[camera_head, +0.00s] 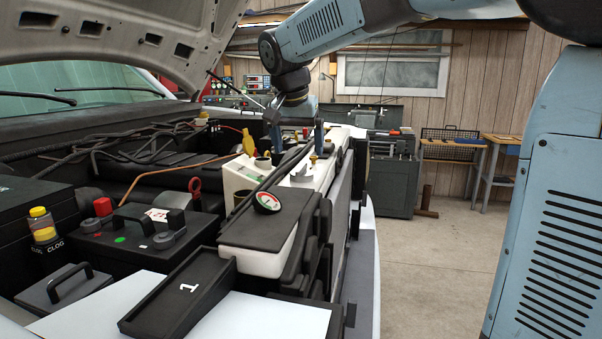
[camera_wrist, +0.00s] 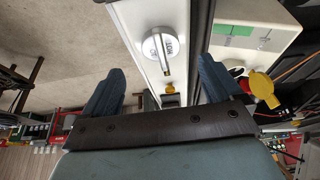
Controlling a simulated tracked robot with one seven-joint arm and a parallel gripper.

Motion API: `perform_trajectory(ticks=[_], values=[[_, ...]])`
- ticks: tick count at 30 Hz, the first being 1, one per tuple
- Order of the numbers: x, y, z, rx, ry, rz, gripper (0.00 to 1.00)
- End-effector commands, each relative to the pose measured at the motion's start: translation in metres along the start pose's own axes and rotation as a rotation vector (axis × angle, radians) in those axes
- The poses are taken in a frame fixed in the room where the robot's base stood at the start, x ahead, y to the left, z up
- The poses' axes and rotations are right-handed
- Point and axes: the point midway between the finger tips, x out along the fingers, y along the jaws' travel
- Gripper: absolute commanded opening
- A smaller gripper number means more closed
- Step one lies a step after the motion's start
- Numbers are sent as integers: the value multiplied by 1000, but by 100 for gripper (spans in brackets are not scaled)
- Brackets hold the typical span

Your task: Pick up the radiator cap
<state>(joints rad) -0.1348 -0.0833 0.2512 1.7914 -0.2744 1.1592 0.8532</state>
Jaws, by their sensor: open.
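The radiator cap (camera_wrist: 160,46) is a round silver disc with a raised bar and dark lettering. It sits on a pale strip in the wrist view, ahead of my gripper (camera_wrist: 160,82). The two dark blue fingers are spread wide, with nothing between them; the cap lies beyond their tips, apart from them. In the head view my gripper (camera_head: 297,136) points down over the far part of the engine bay. I cannot clearly make out the cap there.
A white tank with a yellow cap (camera_wrist: 262,88) stands close to the right finger in the wrist view. A black tray (camera_head: 180,296), a battery with a red terminal cover (camera_head: 103,206) and a round gauge (camera_head: 267,202) are nearer. The raised hood (camera_head: 130,32) overhangs the left. Open floor (camera_head: 440,270) lies right.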

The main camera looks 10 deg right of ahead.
Motion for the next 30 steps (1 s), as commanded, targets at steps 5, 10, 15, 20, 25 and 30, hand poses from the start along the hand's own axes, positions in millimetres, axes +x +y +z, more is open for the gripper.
perform_trajectory(ticks=[5, 10, 15, 20, 25, 30], values=[[18, 0, 0, -1, 0, 0, 93], [26, 0, 0, -2, -1, 1, 93], [49, -2, 1, -2, -2, 0, 93], [67, -2, 1, -1, -1, 0, 93], [72, -2, 0, -1, 1, -1, 93], [72, -2, 0, -1, 1, -1, 91]])
